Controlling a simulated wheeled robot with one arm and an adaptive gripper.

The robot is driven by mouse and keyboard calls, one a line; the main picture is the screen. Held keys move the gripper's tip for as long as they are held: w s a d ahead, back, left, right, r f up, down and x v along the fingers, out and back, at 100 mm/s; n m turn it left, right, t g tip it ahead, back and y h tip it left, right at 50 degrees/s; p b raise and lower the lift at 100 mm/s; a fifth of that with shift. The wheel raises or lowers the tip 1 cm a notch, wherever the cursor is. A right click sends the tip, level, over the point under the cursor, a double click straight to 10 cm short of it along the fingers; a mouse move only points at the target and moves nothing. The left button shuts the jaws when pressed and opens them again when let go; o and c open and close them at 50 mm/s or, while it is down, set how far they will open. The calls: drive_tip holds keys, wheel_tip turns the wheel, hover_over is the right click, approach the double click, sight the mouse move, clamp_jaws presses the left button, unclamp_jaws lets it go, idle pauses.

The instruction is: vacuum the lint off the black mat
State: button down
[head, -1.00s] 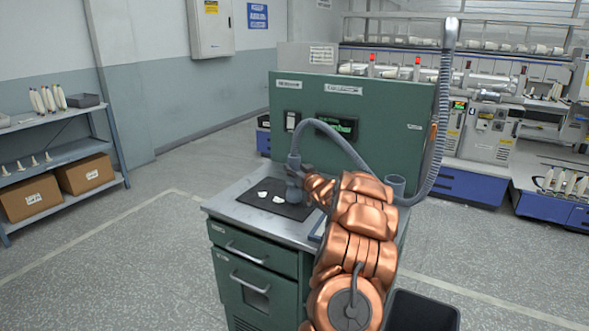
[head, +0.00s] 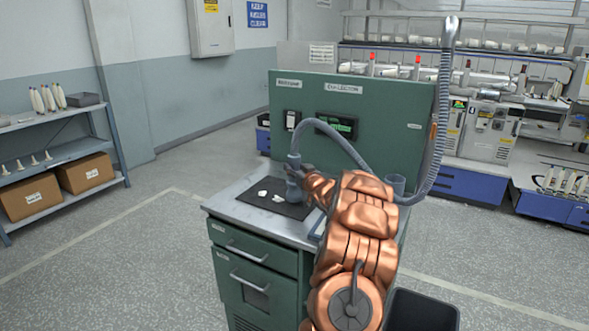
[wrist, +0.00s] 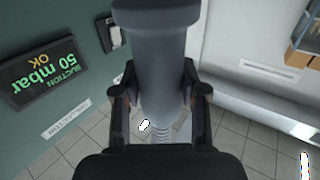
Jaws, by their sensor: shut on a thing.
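The black mat (head: 272,210) lies on the top of the green cabinet in the head view. Two white bits of lint (head: 263,194) and (head: 278,199) show on it, left of the nozzle. The grey vacuum nozzle (head: 294,180) with its hose (head: 345,143) stands upright over the mat's right part. My gripper (head: 308,181) is shut on the nozzle. In the wrist view the nozzle (wrist: 158,60) is between the two dark fingers of my gripper (wrist: 160,100). Whether the nozzle's mouth touches the mat is hard to tell.
A green panel (head: 390,145) with a lit display (head: 341,127) rises behind the worktop. The wrist view's display (wrist: 45,73) reads 50 mbar, OK. A hose holder cup (head: 396,184) is right of my arm. A dark bin (head: 422,312) stands on the floor.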

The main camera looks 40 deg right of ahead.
drive_tip(key=w+a, duration=0.2)
drive_tip(key=w, duration=0.4)
drive_tip(key=shift+a, duration=0.3)
idle(0.4)
drive_tip(key=shift+w, duration=0.1)
idle(0.5)
drive_tip(key=shift+w, duration=0.15)
drive_tip(key=w+a+p, duration=0.2)
drive_tip(key=w, duration=0.5)
idle(1.1)
idle(0.6)
